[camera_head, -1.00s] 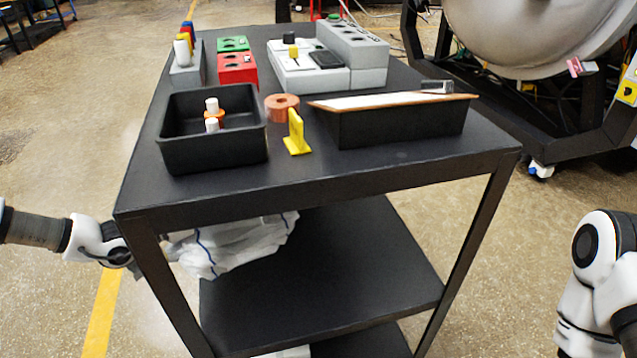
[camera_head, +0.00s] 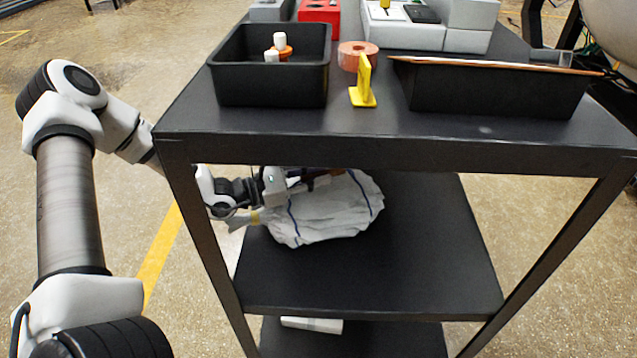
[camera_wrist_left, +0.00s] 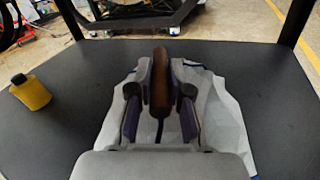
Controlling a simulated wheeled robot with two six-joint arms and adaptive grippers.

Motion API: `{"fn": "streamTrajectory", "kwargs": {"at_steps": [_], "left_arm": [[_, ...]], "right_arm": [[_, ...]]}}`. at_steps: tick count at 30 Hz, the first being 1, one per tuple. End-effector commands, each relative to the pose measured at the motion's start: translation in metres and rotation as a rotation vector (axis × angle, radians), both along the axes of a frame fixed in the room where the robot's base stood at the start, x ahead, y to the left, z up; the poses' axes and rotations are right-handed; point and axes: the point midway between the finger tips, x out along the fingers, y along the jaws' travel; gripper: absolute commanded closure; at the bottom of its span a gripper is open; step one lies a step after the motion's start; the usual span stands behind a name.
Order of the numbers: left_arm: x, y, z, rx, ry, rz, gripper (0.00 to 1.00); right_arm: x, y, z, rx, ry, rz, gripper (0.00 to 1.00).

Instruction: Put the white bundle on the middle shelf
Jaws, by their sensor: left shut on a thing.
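The white bundle (camera_head: 325,215) is a crumpled white cloth with blue stripes. It is over the left part of the black middle shelf (camera_head: 400,265), under the cart's top. I cannot tell whether it touches the shelf. My left gripper (camera_head: 300,182) reaches in past the cart's left front leg and is shut on the bundle. In the left wrist view, a brown rod-like piece stands between the fingers of the gripper (camera_wrist_left: 161,80), with the bundle (camera_wrist_left: 222,110) spread below and around it. My right gripper is out of view.
The cart's top (camera_head: 440,150) is close above my left gripper and carries black bins, a copper ring and a yellow stand. The shelf's right half is clear. A white item (camera_head: 312,324) lies on the lower shelf.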

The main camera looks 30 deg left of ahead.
Motion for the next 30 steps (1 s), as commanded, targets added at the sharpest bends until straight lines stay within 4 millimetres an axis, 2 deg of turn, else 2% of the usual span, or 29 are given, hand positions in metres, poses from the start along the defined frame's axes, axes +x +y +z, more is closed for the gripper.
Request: {"fn": "streamTrajectory", "kwargs": {"at_steps": [1,11,12,13,24,30], "left_arm": [[0.000,0.000,-0.007,0.000,-0.002,0.000,1.00],[0.000,0.000,-0.008,0.000,-0.004,0.000,1.00],[0.000,0.000,-0.007,0.000,-0.002,0.001,0.68],[0.000,0.000,-0.007,0.000,-0.002,0.001,0.57],[0.000,0.001,-0.003,-0.001,-0.001,0.001,0.57],[-0.020,0.017,0.002,-0.007,-0.003,0.007,0.57]], "right_arm": [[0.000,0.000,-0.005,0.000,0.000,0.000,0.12],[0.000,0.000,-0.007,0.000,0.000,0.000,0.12],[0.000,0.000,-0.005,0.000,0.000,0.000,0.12],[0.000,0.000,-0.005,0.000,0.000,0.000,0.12],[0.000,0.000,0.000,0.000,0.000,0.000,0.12],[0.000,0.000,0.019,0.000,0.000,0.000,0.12]]}}
